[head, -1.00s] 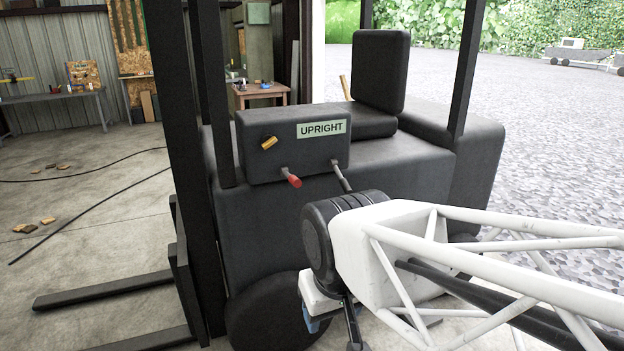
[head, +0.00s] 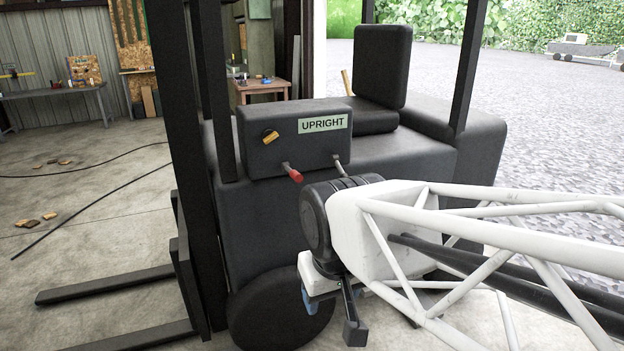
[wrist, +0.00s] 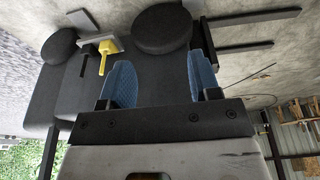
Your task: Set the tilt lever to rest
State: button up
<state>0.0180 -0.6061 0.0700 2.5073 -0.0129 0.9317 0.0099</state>
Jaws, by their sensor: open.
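The forklift's dark control box (head: 255,150) carries a plate reading UPRIGHT (head: 322,124). A lever with a red grip (head: 293,174) sticks out below it. A second, thin lever (head: 337,159) is to its right, its lower end hidden behind my arm. A yellow knob (head: 270,137) is on the box's face. I cannot tell from markings which lever is tilt. My gripper (head: 332,312) hangs low beside the truck body, below the levers. In the wrist view my gripper (wrist: 162,78) has its blue fingertips apart with nothing between them; neither lever is identifiable there.
A yellow piece on a grey plate (wrist: 103,55) shows left of the fingers in the wrist view. The mast (head: 183,140) and forks (head: 110,285) stand at left, a wheel (head: 275,312) close to my gripper. The seat (head: 381,65) is behind.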

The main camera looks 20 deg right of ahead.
jog(key=w+d+r, duration=0.2)
jog(key=w, duration=0.6)
jog(key=w+d+r, duration=0.2)
jog(key=w+d, duration=0.1)
jog(key=w, duration=0.5)
jog(key=t+h, duration=0.2)
send_near(343, 173)
notch_tip(343, 173, down, 4)
jog(key=s, duration=0.1)
jog(key=shift+s+d+f, duration=0.1)
jog(key=shift+s+d, duration=0.05)
jog(key=shift+d, duration=0.35)
jog(key=shift+f, duration=0.15)
jog(key=shift+x, duration=3.75)
jog(key=shift+s, duration=0.1)
